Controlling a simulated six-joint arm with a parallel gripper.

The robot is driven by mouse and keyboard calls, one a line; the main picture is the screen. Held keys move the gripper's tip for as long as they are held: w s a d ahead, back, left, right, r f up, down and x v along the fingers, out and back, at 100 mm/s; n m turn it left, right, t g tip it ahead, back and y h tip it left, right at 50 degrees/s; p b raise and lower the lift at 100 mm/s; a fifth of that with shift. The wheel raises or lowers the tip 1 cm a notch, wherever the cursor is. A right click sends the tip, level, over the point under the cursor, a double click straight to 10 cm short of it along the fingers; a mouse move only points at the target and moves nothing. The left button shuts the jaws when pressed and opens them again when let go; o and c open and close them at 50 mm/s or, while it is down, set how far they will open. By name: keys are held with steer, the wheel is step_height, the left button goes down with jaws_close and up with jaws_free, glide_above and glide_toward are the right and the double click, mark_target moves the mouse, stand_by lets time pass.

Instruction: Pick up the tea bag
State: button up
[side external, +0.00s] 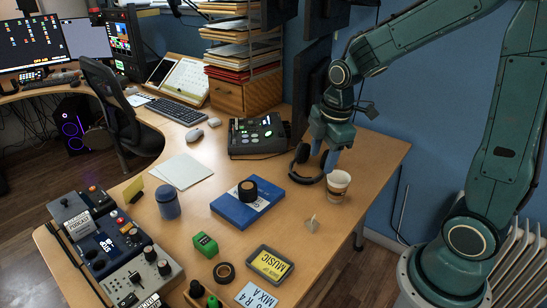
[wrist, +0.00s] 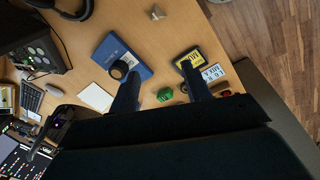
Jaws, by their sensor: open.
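The tea bag (side external: 312,223) is a small pale, pointed piece on the wooden desk, in front of the paper cup and right of the blue box. In the wrist view the tea bag (wrist: 156,13) shows near the top edge, on bare desk. My gripper (side external: 325,160) is open and empty. In the side view it hangs by the headphones, behind the cup and well behind the tea bag. In the wrist view my gripper's (wrist: 160,72) two dark fingers are spread apart, with the tea bag beyond them, not between them.
The paper cup (side external: 338,185) and headphones (side external: 306,172) stand close to my gripper. The blue box (side external: 232,211) carries a black roll (side external: 247,190). A yellow-labelled tray (side external: 270,264) and green block (side external: 205,244) lie nearer the front. Bare desk surrounds the tea bag.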

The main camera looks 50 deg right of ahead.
steer(key=w+d+f+n+g, duration=0.1)
steer(key=w+d+f+n, duration=0.15)
steer(key=f, duration=0.35)
steer(key=w+d+f+n+g, duration=0.1)
steer(key=d+f+n, duration=0.1)
steer(key=f+n, duration=0.3)
glide_above(311, 221)
steer(key=d, duration=0.1)
steer(key=shift+m, duration=0.45)
steer(key=shift+w+d+f, duration=0.1)
steer(key=shift+f, duration=2.25)
steer(key=shift+w+f, duration=0.1)
steer(key=shift+f, duration=2.25)
steer(key=shift+f, duration=2.55)
jaws_close()
